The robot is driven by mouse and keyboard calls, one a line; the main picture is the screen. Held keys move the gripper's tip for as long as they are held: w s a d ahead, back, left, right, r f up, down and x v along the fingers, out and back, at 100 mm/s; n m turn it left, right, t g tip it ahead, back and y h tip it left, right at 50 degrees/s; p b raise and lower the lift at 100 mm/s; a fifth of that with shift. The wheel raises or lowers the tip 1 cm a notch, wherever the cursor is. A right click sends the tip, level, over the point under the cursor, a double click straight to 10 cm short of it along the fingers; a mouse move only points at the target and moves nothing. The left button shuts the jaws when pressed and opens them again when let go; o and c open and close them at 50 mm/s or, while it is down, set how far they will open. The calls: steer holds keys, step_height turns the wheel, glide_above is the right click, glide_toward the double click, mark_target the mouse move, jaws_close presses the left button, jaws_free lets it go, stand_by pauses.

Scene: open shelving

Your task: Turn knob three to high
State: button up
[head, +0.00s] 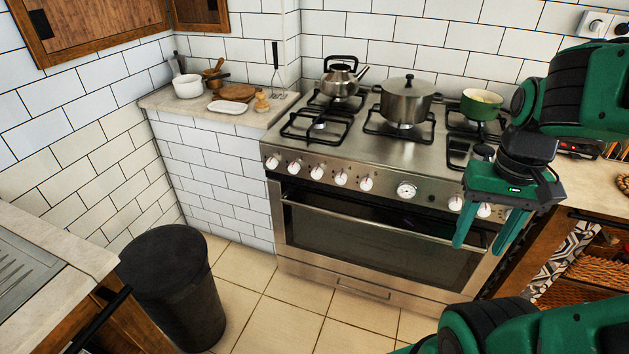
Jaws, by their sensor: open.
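The stainless steel stove (385,152) stands against the tiled back wall. A row of white knobs with red marks runs along its front panel. Counted from the left, the third knob (317,173) is in plain view on the left half of the panel. More knobs sit beside it, and a round dial (406,190) is at the panel's middle. My green gripper (478,247) hangs in front of the stove's right side, its fingers pointing down, open and empty. It is well to the right of the third knob, and overlaps the view of the rightmost knobs.
A kettle (341,78), a steel pot (407,101) and a green pan (481,104) stand on the burners. The oven handle (380,226) sticks out below the knobs. A dark bin (171,290) stands at left. The tiled floor (285,315) before the stove is clear.

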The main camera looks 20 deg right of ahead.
steer(key=w+d+f+h, duration=0.1)
steer(key=w+f+h, duration=0.25)
steer(key=w, duration=0.55)
steer(key=w+d+f+n+t+h, duration=0.1)
steer(key=w+f+h, duration=0.2)
steer(key=w+f, duration=0.35)
steer(key=w+d+f+h, duration=0.15)
steer(key=w+h, duration=0.25)
steer(key=w, duration=0.7)
steer(key=n+t+y, duration=0.2)
steer(key=n+t, duration=0.9)
steer(key=t, duration=0.4)
glide_toward(315, 175)
steer(key=x, duration=0.8)
steer(key=shift+w+d+f, duration=0.1)
steer(key=shift+w, duration=0.1)
